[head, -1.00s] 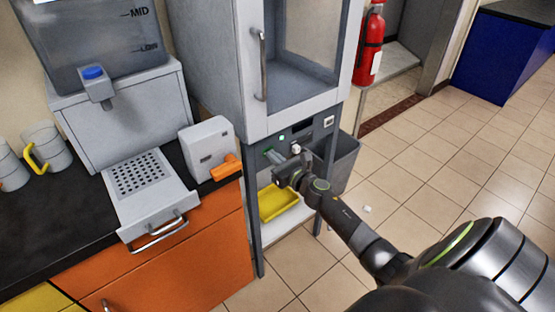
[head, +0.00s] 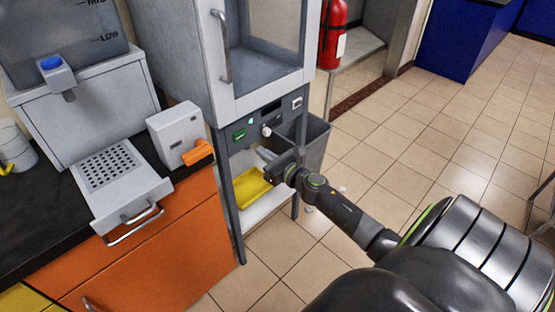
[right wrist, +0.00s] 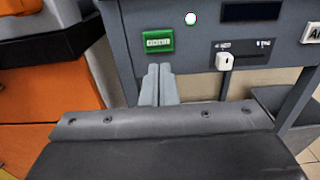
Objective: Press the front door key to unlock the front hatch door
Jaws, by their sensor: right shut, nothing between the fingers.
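The front hatch door (head: 268,45) is a glazed grey door with a vertical handle (head: 222,45); it looks shut. On the panel below is a green key (head: 240,134) with a pale label too small to read. It also shows in the right wrist view (right wrist: 158,41). My right gripper (head: 264,153) is shut and empty, below and right of the green key in the head view. In the right wrist view its fingertips (right wrist: 158,72) are just below the key, and I see no contact. My left gripper is not in view.
The panel also carries a small lit lamp (right wrist: 191,18), a dark display (right wrist: 250,11), a white knob (right wrist: 224,61) and a white labelled piece (right wrist: 313,32). A yellow tray (head: 254,188) lies on the shelf below. A grey bin (head: 312,140) stands behind right. Floor on the right is clear.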

